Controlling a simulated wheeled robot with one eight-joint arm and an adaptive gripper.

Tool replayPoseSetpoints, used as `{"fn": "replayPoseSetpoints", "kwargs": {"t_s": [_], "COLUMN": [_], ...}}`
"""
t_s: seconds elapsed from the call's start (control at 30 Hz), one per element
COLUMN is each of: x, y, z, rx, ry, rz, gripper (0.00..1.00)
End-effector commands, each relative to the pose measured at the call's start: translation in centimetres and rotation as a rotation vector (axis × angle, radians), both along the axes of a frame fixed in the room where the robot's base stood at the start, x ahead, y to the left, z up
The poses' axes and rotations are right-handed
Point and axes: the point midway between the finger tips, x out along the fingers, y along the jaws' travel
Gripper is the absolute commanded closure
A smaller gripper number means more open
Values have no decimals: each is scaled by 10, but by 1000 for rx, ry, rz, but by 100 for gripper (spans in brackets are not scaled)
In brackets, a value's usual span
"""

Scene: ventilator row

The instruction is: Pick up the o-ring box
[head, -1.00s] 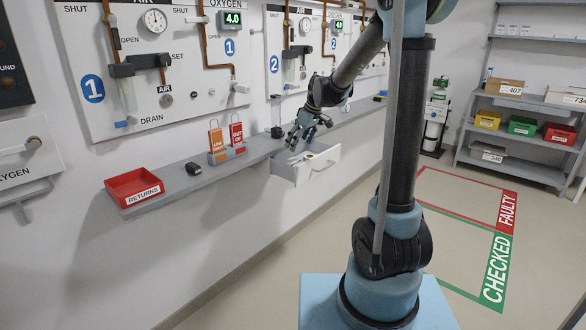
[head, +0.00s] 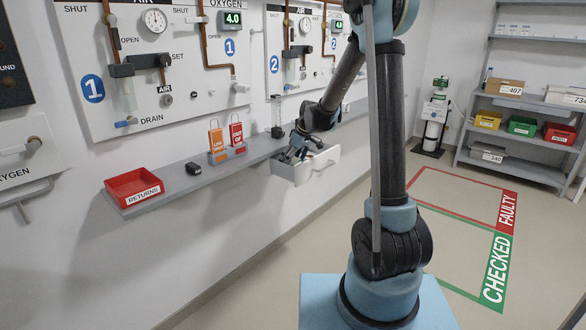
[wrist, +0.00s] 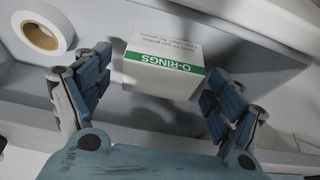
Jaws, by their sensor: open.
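The o-ring box (wrist: 165,62) is a small white carton with a green band marked O-RINGS, lying in the open drawer (head: 326,163). In the wrist view it sits between the tips of my gripper (wrist: 150,95), close to the right finger. The fingers are open, with a gap on the left side; whether the right finger touches the box I cannot tell. In the head view my gripper (head: 292,156) is down at the drawer and hides the box.
A roll of white tape (wrist: 42,34) lies in the drawer, left of the box in the wrist view. The grey shelf (head: 215,168) runs along the wall above the drawer, with a red returns tray (head: 136,187) and tag holders (head: 227,153). Drawer walls surround my fingers.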

Motion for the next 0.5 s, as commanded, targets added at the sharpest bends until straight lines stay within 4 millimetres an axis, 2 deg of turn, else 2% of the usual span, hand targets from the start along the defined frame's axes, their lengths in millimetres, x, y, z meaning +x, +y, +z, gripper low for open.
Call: {"fn": "replayPoseSetpoints", "kwargs": {"t_s": [0.13,0.4,0.43,0.5], "x": [2,2,2,2], "y": [4,5,5,5], "z": [-10,-12,-12,-11], "rx": [0,0,0,0], "ry": [0,0,0,0], "rz": [1,1,2,2], "gripper": [14,14,16,32]}}
